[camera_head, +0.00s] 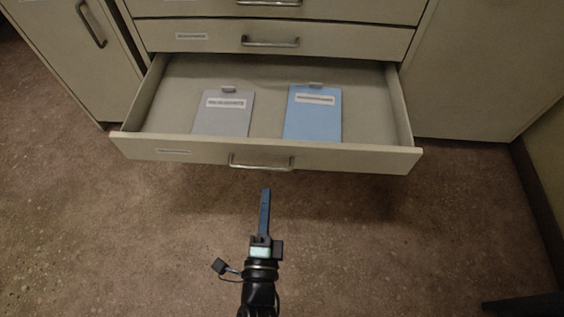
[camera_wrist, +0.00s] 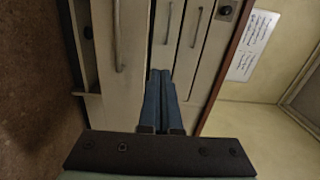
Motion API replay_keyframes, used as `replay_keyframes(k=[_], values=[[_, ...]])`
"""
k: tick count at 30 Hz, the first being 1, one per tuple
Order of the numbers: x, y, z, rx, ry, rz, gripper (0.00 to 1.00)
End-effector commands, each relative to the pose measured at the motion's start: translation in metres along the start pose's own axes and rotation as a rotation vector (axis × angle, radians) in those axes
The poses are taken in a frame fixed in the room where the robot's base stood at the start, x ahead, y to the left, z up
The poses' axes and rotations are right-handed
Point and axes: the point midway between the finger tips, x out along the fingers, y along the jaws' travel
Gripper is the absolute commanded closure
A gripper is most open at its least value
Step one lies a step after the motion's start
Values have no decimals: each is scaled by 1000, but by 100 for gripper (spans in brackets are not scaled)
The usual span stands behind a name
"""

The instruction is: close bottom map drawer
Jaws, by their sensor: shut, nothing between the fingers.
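The bottom map drawer (camera_head: 340,156) is pulled well out of the beige cabinet in the head view. Its metal handle (camera_head: 260,163) is on the middle of the front panel. A grey folder (camera_head: 223,115) and a blue folder (camera_head: 313,116) lie inside. My gripper (camera_head: 265,190) is shut and empty, its blue fingers pointing at the drawer front, just below the handle in the picture. I cannot tell whether it touches the front. In the wrist view the shut fingers (camera_wrist: 160,73) show in front of the drawers, which appear turned sideways.
Closed drawers (camera_head: 270,40) with metal handles are above the open one. A cabinet door with a handle (camera_head: 92,25) is on the left, and a plain panel (camera_head: 490,70) is on the right. The brown floor (camera_head: 400,240) in front is mostly clear. A dark object (camera_head: 522,303) shows at the lower right.

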Motion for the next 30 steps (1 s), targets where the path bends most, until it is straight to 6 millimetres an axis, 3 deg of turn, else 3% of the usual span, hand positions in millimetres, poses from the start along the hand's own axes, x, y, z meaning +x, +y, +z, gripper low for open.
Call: replay_keyframes(k=[1,2,8,21,30], values=[[-8,19,-1,14,5,14,100],[-10,23,-2,21,8,19,100],[-4,30,-4,34,16,24,100],[84,32,-6,32,17,22,100],[121,32,-6,31,15,25,100]])
